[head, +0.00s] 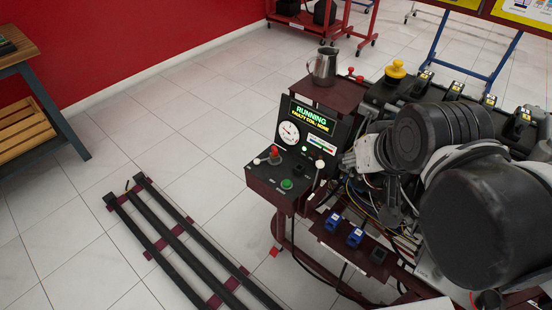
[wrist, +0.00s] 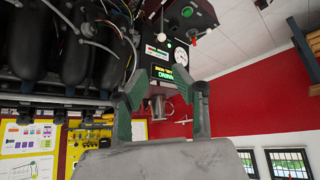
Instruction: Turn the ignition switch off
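The engine trainer's control panel (head: 282,180) has a red knob (head: 274,152), a green button (head: 286,184), a small dark switch-like part (head: 298,170) and white-tipped levers. I cannot tell for certain which one is the ignition switch. The display (head: 312,117) above reads RUNNING, with a fault line below it. My gripper (wrist: 163,90) is open and empty in the wrist view, its two fingers apart. The panel shows inverted beyond the fingertips there, with the green button (wrist: 187,12) near the top. In the head view my arm hides much of the engine, and the fingertips are unclear.
Engine parts with a yellow cap (head: 396,70) and loose wiring lie close to my arm. Dark floor rails (head: 165,231) lie left of the trainer. The tiled floor there is otherwise clear.

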